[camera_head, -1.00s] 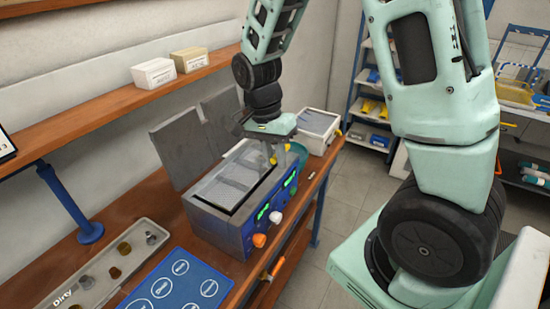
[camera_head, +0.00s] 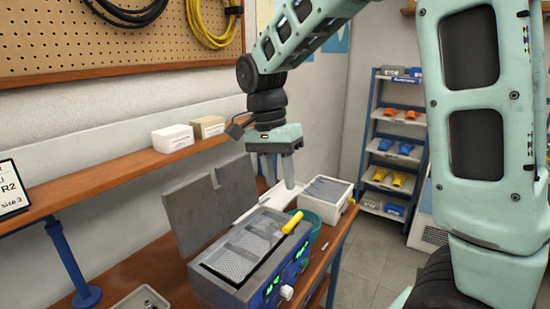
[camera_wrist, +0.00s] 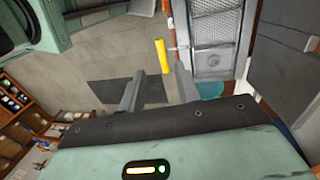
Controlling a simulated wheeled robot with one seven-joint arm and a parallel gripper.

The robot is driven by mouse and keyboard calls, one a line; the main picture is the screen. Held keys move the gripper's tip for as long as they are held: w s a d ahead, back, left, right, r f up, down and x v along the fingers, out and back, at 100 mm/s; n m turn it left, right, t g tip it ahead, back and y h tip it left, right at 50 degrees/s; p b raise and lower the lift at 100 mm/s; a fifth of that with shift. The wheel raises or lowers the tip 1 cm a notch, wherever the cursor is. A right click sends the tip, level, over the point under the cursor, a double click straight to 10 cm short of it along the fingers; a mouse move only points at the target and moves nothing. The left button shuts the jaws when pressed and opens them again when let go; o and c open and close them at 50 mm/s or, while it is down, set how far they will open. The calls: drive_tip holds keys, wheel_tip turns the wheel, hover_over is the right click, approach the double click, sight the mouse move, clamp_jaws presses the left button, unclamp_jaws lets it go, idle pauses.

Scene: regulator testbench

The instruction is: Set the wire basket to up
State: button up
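The wire basket (camera_head: 237,262) is a grey mesh tray in the grey tank (camera_head: 212,286) on the bench. Its mesh shows near the tank's top opening; I cannot tell its exact height. A yellow handle (camera_head: 293,222) sticks up at the tank's right side. My gripper (camera_head: 279,184) is above and behind the handle, fingers pointing down, apart and empty. In the wrist view, the handle (camera_wrist: 162,56) lies just beyond the open fingers of my gripper (camera_wrist: 158,82), touching neither as far as I can see. The basket mesh (camera_wrist: 215,30) shows to its right.
A grey lid (camera_head: 200,215) stands open behind the tank. A white bin (camera_head: 325,198) and a teal bowl (camera_head: 312,228) are right of it. A wall shelf (camera_head: 120,180) with small boxes runs above the bench.

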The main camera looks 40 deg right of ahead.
drive_tip(key=r, duration=0.2)
drive_tip(key=w+r, duration=0.1)
drive_tip(key=r, duration=0.2)
drive_tip(key=shift+a+b, duration=0.2)
drive_tip(key=shift+b, duration=0.1)
drive_tip(key=s+a+f+n+b, duration=0.3)
drive_tip(key=s+a+f+n, duration=0.4)
drive_tip(key=a+f+n, duration=0.4)
drive_tip(key=s+a+f+n+t+b, duration=0.1)
drive_tip(key=s+a+f+n, duration=0.3)
drive_tip(key=s+n, duration=0.1)
drive_tip(key=s+a+f+n+t+y+b, duration=0.1)
drive_tip(key=s+a+f+n, duration=0.3)
drive_tip(key=s, duration=0.4)
drive_tip(key=shift+a+f+n+b, duration=0.15)
drive_tip(key=shift+f+n+b, duration=0.5)
drive_tip(key=shift+n, duration=0.25)
drive_tip(key=shift+r, duration=0.1)
